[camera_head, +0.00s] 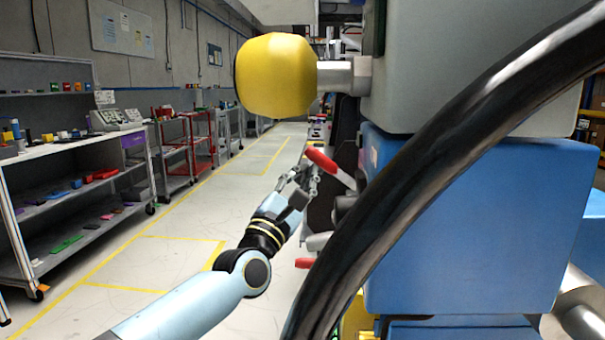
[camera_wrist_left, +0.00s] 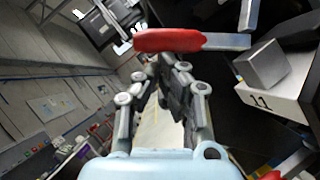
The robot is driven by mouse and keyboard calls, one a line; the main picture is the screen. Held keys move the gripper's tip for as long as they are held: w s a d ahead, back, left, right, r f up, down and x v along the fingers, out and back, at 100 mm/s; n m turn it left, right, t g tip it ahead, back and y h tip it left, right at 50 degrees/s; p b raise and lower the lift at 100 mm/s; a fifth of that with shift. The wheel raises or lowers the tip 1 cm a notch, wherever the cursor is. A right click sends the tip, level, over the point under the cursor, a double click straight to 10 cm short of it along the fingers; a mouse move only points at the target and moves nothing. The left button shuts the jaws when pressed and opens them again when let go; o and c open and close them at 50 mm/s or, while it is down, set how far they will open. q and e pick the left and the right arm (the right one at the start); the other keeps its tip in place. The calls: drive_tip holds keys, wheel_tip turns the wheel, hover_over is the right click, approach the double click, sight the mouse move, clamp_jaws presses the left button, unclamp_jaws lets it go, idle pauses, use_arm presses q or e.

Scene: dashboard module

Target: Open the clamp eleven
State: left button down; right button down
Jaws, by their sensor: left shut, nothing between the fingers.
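A clamp handle with a red grip (camera_head: 321,159) and a flat metal lever stands out from the dark side of the dashboard module. In the left wrist view the same red grip (camera_wrist_left: 168,40) lies across the top, just beyond my fingertips. A white block marked 11 (camera_wrist_left: 275,98), with a grey metal cube on it, is to the right below its lever. My left gripper (camera_head: 301,176) is shut and empty, just below and left of the red grip; its fingers (camera_wrist_left: 172,62) show close together. I cannot tell whether they touch the grip. My right gripper is not in view.
A second red handle (camera_head: 305,262) is lower down; it also shows in the left wrist view (camera_wrist_left: 272,175). A thick black hose (camera_head: 440,150), a blue box (camera_head: 470,220) and a yellow knob (camera_head: 275,75) crowd the right and top. Floor is clear left, before the shelves (camera_head: 75,200).

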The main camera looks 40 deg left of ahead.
sight(317, 152)
use_arm(q)
drive_tip(key=r+m+h+p, duration=0.1)
drive_tip(key=r+m+g+h+p, duration=0.1)
drive_tip(key=m, duration=0.1)
drive_tip(key=d+r+m+p, duration=0.1)
drive_tip(key=p, duration=0.1)
drive_tip(key=shift+w+r+m+h, duration=0.25)
drive_tip(key=shift+m+h, duration=0.05)
drive_tip(key=shift+h, duration=0.1)
drive_tip(key=shift+w+d+r+m+g+p, duration=0.2)
drive_tip(key=shift+r+m+g+p, duration=0.15)
drive_tip(key=shift+m+g+p, duration=0.35)
drive_tip(key=shift+w+d+r+p, duration=0.2)
drive_tip(key=shift+d+r+p, duration=0.1)
drive_tip(key=shift+d+p, duration=0.1)
